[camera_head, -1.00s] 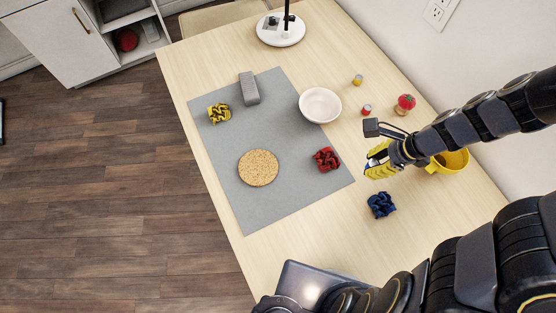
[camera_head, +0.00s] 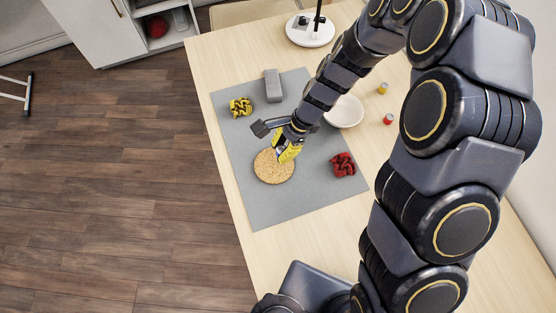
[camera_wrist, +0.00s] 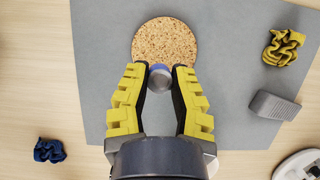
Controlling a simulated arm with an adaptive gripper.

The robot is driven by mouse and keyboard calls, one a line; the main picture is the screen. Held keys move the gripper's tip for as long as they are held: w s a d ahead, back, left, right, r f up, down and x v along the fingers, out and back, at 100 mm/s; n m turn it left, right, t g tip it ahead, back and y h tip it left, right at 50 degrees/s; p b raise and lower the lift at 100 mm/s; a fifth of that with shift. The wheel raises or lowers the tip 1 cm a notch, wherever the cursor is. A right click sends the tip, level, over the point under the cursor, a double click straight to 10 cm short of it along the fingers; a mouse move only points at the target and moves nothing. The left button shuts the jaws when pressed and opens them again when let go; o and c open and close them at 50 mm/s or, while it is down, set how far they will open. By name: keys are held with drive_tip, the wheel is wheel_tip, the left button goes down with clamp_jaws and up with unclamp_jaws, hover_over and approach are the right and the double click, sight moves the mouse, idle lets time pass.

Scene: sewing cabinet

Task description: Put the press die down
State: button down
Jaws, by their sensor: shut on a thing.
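My gripper (camera_head: 287,157) has yellow-padded fingers and is shut on the press die. In the wrist view the press die (camera_wrist: 159,78) shows as a small round blue-grey piece between the fingertips (camera_wrist: 160,70). In the head view the fingers hide most of it. The round cork mat (camera_head: 270,168) lies on the grey mat (camera_head: 263,210). My gripper is over the right part of the cork in the head view. In the wrist view the die overlaps the near edge of the cork (camera_wrist: 165,38). I cannot tell whether the die touches anything below.
A yellow scrunchie (camera_head: 240,106), a grey block (camera_head: 273,86) and a red scrunchie (camera_head: 343,164) lie on the grey mat. A white bowl (camera_head: 347,111) stands right of my wrist. Two small spools (camera_head: 383,88) are farther right. A blue scrunchie (camera_wrist: 48,150) shows in the wrist view.

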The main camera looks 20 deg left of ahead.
sight(278, 167)
wheel_tip(278, 167, down, 7)
drive_tip(key=shift+r, duration=0.2)
drive_tip(key=shift+f, duration=0.1)
drive_tip(key=c, duration=1.1)
unclamp_jaws()
drive_tip(key=shift+o, duration=0.2)
drive_tip(key=v, duration=1.2)
